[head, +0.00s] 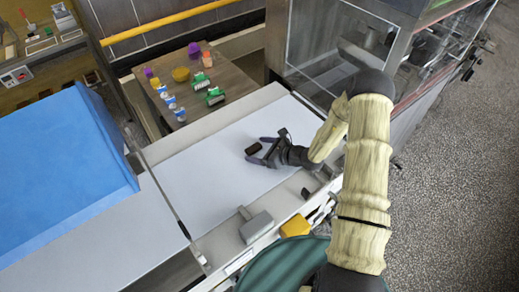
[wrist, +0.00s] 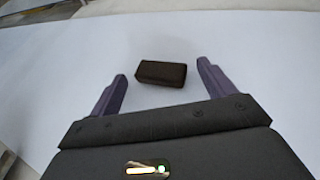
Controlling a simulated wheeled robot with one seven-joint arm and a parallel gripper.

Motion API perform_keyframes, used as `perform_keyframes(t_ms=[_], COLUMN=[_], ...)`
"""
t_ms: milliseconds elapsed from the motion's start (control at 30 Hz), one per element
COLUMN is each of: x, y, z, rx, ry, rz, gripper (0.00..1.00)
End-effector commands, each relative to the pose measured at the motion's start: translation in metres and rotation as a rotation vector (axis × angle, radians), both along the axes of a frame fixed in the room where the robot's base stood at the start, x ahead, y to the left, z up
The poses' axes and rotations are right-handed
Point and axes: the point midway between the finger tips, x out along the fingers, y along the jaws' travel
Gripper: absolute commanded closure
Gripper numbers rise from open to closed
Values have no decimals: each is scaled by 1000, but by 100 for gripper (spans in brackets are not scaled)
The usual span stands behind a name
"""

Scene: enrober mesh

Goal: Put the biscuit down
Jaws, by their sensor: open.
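The biscuit (wrist: 162,73) is a dark brown rectangular block. In the wrist view it lies on the white surface (wrist: 55,80), between and slightly beyond the two fingertips, apart from both. My gripper (wrist: 162,72) is open, with a purple-grey finger on each side and clear white space between each finger and the biscuit. In the head view the biscuit (head: 253,149) is a small dark block at the mouth of my gripper (head: 257,150), on the white belt (head: 200,190). Nothing is held.
A clear-walled machine (head: 330,45) stands behind right of the belt. A blue cover (head: 60,165) is at the left. A side table (head: 225,85) holds several small coloured items. A grey block (head: 257,227) and a yellow block (head: 295,226) sit at the front edge. The belt left of my gripper is clear.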

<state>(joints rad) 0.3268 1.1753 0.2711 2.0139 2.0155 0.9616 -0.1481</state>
Motion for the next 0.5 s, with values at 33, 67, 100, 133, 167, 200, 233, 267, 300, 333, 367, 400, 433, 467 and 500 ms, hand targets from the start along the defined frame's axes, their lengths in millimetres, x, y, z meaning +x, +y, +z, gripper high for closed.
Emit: perform_keyframes(t_ms=[33,67,100,133,167,200,233,267,300,333,367,400,433,467,500], x=[0,-1,-4,-6,-8,-12,-14,-17,-21,-24,-28,-32,-35,-38,-42], y=[0,-3,-7,-11,-15,-19,-24,-29,-34,-39,-44,-50,-55,-59,-66], z=[4,3,3,4,6,8,10,13,15,18,20,23,26,28,31], rx=[0,-1,-1,-1,-2,-1,-2,-2,-1,-2,-1,-1,-1,-1,-2], ry=[0,0,0,0,-1,0,-1,-1,-2,-2,-2,-1,-2,-2,-2], rz=[0,-2,-2,-3,-4,-3,-4,-5,-3,-4,-5,-4,-5,-3,-4], gripper=[18,18,18,18,18,18,18,18,18,18,18,18,18,18,18])
